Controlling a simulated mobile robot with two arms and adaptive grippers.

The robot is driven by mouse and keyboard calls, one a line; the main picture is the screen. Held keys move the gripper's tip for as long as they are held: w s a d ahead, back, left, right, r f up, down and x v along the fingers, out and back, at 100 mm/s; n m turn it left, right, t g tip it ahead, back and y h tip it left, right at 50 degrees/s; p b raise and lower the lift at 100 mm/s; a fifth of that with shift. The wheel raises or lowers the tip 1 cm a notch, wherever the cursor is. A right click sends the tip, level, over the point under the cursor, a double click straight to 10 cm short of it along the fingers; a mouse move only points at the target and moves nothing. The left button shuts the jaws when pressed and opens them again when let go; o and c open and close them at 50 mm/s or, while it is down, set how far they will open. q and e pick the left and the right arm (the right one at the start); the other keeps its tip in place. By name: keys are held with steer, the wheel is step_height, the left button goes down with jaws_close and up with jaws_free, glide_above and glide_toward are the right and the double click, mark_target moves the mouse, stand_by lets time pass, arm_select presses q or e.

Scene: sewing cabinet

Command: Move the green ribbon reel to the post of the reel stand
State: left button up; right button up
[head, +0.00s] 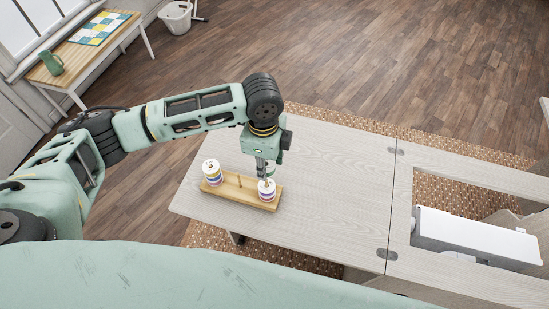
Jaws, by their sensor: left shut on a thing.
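The reel stand (241,194) is a wooden board on the pale cabinet top. A stack of coloured ribbon reels (212,174) stands at its left end, and a bare post (239,182) rises near its middle. Another stack of reels (268,194) is at its right end. My left gripper (266,181) points down over that right stack, shut on a reel at its top. The reel's colour is too small and covered to tell, and I cannot pick out the green reel for sure. My right gripper is out of view.
The cabinet top (340,185) is clear to the right of the stand. Further right, a white sewing machine (475,236) sits in a cut-out. A side table (92,55) with a green jug (51,63) and a white bucket (176,19) are far off.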

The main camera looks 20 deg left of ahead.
arm_select(q)
step_height(320, 180, down, 5)
steer(key=b, duration=0.5)
steer(key=shift+f, duration=0.1)
steer(key=shift+r, duration=0.4)
steer(key=shift+a+f, duration=0.1)
steer(key=shift+f, duration=0.1)
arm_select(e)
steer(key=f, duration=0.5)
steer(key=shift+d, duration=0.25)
arm_select(q)
steer(key=shift+f, duration=0.25)
steer(key=shift+f, duration=0.35)
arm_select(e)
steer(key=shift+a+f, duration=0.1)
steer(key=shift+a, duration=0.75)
arm_select(q)
steer(key=shift+f, duration=0.55)
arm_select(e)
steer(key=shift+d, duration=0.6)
